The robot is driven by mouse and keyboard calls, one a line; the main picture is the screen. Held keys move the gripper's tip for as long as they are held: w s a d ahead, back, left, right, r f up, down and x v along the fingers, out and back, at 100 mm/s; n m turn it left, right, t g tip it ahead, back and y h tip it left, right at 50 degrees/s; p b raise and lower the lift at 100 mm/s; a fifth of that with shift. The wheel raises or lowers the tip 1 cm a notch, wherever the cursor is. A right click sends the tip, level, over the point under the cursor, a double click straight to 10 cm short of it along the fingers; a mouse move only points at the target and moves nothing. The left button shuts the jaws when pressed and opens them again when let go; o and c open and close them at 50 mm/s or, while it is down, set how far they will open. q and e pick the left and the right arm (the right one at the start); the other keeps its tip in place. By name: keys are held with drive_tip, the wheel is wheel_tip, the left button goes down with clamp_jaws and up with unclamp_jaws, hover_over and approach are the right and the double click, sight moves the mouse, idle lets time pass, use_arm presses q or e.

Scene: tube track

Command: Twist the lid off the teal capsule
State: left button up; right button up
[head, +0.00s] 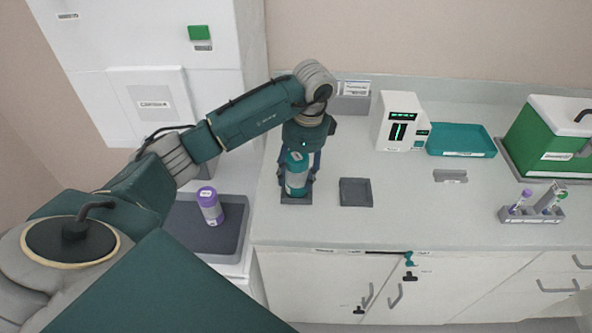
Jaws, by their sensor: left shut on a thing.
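The teal capsule (296,181) stands upright on a small dark square base on the counter, with a pale label band around its body. My left gripper (299,172) comes down over it from above, its fingers on either side, and is shut on the capsule. The gripper covers the capsule's top, so I cannot make out the lid separately. My right gripper is not in view.
An empty dark square tray (356,192) lies just right of the capsule. A purple-topped capsule (209,206) stands on a grey tray at left. Behind are a white device (399,122) and a teal tray (461,140). A tube rack (532,213) and green box (545,141) are at right.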

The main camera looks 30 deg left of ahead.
use_arm(q)
drive_tip(key=o, duration=1.4)
drive_tip(key=shift+w, duration=0.1)
drive_tip(key=shift+c, duration=0.2)
drive_tip(key=m+b, duration=0.2)
drive_tip(key=m, duration=0.3)
drive_tip(key=shift+a+f+t, duration=0.1)
drive_tip(key=shift+f+t, duration=0.05)
drive_tip(key=shift+t, duration=0.15)
drive_tip(key=m+b, duration=0.1)
drive_tip(key=m, duration=0.3)
drive_tip(key=shift+m+t+b, duration=0.3)
drive_tip(key=shift+m+b, duration=0.05)
drive_tip(key=shift+m, duration=0.05)
drive_tip(key=m+b, duration=0.1)
drive_tip(key=m, duration=0.2)
drive_tip(key=m+b, duration=0.2)
drive_tip(key=m, duration=0.2)
drive_tip(key=shift+t+h, duration=0.3)
drive_tip(key=m+b, duration=0.1)
drive_tip(key=m, duration=0.4)
